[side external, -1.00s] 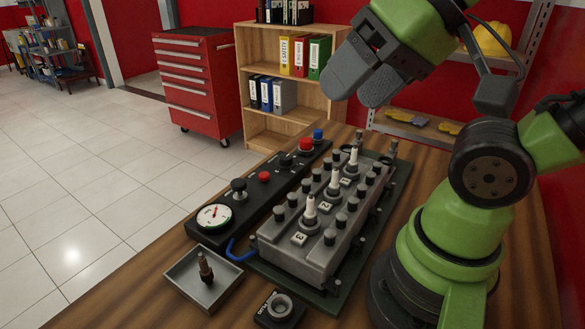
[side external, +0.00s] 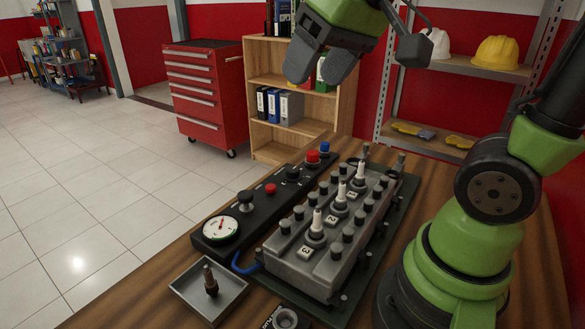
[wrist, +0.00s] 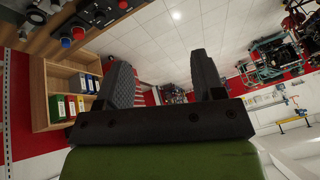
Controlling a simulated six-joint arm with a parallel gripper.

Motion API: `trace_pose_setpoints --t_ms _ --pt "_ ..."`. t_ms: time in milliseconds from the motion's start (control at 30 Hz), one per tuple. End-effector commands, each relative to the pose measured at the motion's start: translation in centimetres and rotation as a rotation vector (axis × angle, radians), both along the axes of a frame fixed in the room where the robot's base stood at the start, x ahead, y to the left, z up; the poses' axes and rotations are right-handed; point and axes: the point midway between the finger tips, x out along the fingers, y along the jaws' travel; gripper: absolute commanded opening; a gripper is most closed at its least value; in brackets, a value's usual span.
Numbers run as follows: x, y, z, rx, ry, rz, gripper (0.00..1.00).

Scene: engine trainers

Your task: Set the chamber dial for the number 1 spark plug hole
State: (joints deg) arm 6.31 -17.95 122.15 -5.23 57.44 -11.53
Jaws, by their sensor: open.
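My gripper (side external: 320,68) hangs high above the far end of the bench, its two dark fingers apart and empty. In the wrist view it (wrist: 163,82) is open, with nothing between the fingers. The grey engine block (side external: 300,268) stands on the bench with three white-topped spark plugs in a row. The number 3 label (side external: 307,251) is nearest and the number 2 label (side external: 332,219) is behind it; the far label is too small to read. The black control panel (side external: 262,211) lies left of the block, with a black dial knob (side external: 292,173). Its markings are not legible.
The panel also carries a gauge (side external: 221,229), a black-topped lever (side external: 245,200), a small red button (side external: 270,188), a large red button (side external: 313,157) and a blue button (side external: 325,147). A tray (side external: 183,290) holds a brown plug. A bookshelf (side external: 266,135) stands behind the bench.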

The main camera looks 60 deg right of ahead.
Motion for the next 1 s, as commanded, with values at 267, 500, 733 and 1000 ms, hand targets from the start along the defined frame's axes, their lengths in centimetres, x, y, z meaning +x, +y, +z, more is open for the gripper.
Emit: trace_pose_setpoints --t_ms 267,500,733,1000 --pt "9.2 -5.9 -3.5 -0.102 0.182 0.081 0.62" --pt "14.4 -12.2 -10.5 -0.143 0.334 0.166 0.62" --pt "15.9 -16.6 -17.4 -0.149 0.44 0.232 0.62" --pt "15.9 -17.8 -20.4 -0.146 0.472 0.256 0.62"
